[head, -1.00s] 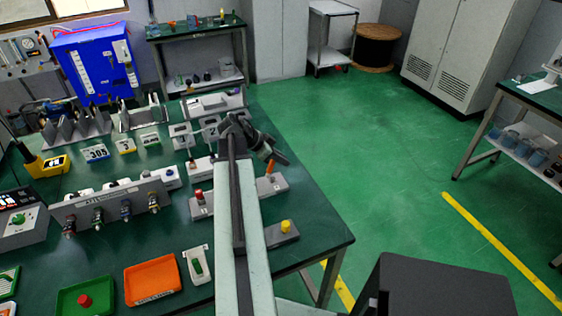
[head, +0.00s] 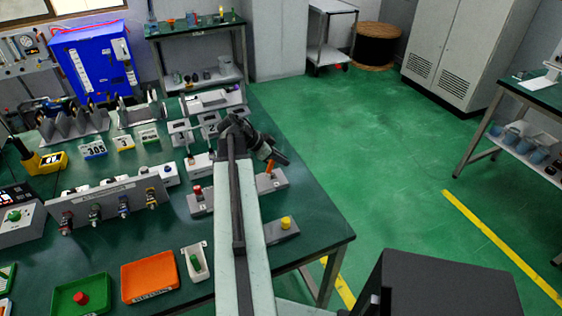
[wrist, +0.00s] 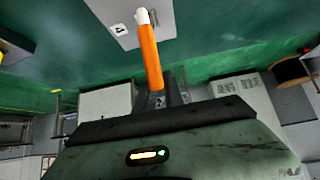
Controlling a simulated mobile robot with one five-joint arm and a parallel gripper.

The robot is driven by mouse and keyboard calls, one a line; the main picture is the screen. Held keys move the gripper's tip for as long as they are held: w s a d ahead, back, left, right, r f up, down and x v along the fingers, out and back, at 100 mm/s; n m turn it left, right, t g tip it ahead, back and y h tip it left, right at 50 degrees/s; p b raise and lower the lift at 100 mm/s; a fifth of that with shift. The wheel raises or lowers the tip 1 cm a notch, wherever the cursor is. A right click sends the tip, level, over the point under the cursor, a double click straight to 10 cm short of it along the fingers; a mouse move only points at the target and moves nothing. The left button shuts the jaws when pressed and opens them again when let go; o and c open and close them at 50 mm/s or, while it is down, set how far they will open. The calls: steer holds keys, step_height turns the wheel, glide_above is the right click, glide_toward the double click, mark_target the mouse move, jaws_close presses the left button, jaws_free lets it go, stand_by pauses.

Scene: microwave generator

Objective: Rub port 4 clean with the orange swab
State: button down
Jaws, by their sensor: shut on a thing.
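The orange swab (wrist: 151,58) is in my gripper (wrist: 158,98) in the wrist view, its white tip pointing away from the jaws. The tip overlaps the grey block marked 4 (wrist: 128,22) at the top of that view. I cannot tell whether it touches the block, and no port opening shows clearly. In the head view my gripper (head: 273,152) hangs over the right part of the green bench, behind an upright orange piece (head: 270,167). I cannot tell whether that piece is the swab or part of the block below it.
A block with a red knob (head: 197,191) and one with a yellow knob (head: 285,223) stand near my arm. A panel with several coloured connectors (head: 110,205), an orange tray (head: 150,278) and a green tray (head: 82,297) are at left. Green floor (head: 360,150) is clear at right.

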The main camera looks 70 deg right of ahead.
steer(key=shift+f+b, duration=0.3)
steer(key=shift+f, duration=0.1)
steer(key=shift+s+d+r, duration=0.1)
steer(key=shift+s+d, duration=0.7)
steer(key=shift+s, duration=0.2)
steer(key=shift+s+d+r, duration=0.1)
steer(key=shift+s+d, duration=0.65)
steer(key=shift+s, duration=0.2)
steer(key=shift+f, duration=0.1)
steer(key=shift+w+a, duration=0.15)
steer(key=shift+w+a, duration=0.75)
steer(key=shift+w, duration=0.2)
steer(key=shift+w+a, duration=0.7)
steer(key=shift+w, duration=0.2)
step_height(320, 180, up, 6)
steer(key=p, duration=0.6)
